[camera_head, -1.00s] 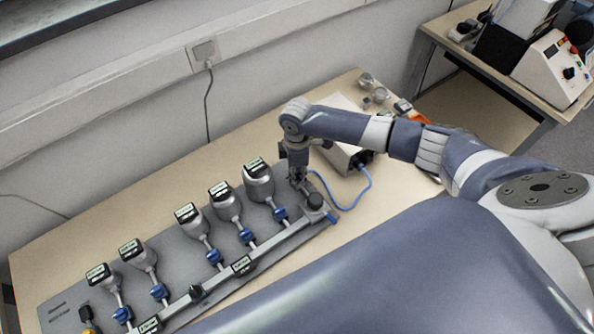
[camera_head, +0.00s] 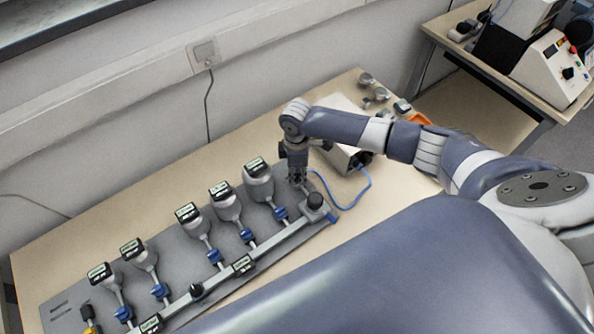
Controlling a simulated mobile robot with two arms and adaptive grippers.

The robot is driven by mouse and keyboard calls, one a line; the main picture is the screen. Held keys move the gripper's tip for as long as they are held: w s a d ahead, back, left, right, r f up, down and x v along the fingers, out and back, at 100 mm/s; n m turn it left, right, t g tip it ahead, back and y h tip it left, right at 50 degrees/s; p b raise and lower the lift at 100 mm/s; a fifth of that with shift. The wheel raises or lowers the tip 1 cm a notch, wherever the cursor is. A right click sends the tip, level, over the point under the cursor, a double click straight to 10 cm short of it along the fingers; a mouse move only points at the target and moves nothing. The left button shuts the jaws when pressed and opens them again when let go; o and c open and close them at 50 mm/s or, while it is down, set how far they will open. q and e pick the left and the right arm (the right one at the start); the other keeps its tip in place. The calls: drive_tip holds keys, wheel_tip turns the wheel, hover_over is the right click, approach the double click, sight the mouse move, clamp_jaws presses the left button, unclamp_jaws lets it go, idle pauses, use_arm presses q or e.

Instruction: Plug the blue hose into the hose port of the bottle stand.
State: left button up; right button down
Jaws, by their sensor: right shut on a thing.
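The bottle stand is a grey base plate (camera_head: 178,262) with several tilted bottles topped by black gauges, joined by blue fittings to a long rail (camera_head: 215,275). The blue hose (camera_head: 349,206) loops from a grey box over the table to the right end of the stand, near my right gripper. The hose port is not clearly seen. My left gripper is out of view.
The grey box (camera_head: 343,152) stands behind my right arm. Small metal parts (camera_head: 372,86) and an orange item (camera_head: 417,118) lie at the table's far right corner. A second table (camera_head: 488,72) holds equipment. Bare wooden table top (camera_head: 215,158) lies behind the stand.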

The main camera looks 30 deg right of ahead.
drive_tip(key=shift+s+m+p, duration=0.1)
drive_tip(key=shift+m+p, duration=2.1)
drive_tip(key=shift+m, duration=0.8)
drive_tip(key=shift+f+m+p, duration=0.1)
drive_tip(key=shift+m+p, duration=1.7)
drive_tip(key=shift+m, duration=1)
drive_tip(key=c, duration=1.4)
unclamp_jaws()
drive_tip(key=shift+o, duration=0.2)
drive_tip(key=shift+r, duration=0.2)
drive_tip(key=shift+r+p, duration=1.2)
drive_tip(key=shift+p, duration=0.2)
drive_tip(key=shift+r+p, duration=0.3)
drive_tip(key=shift+r, duration=0.8)
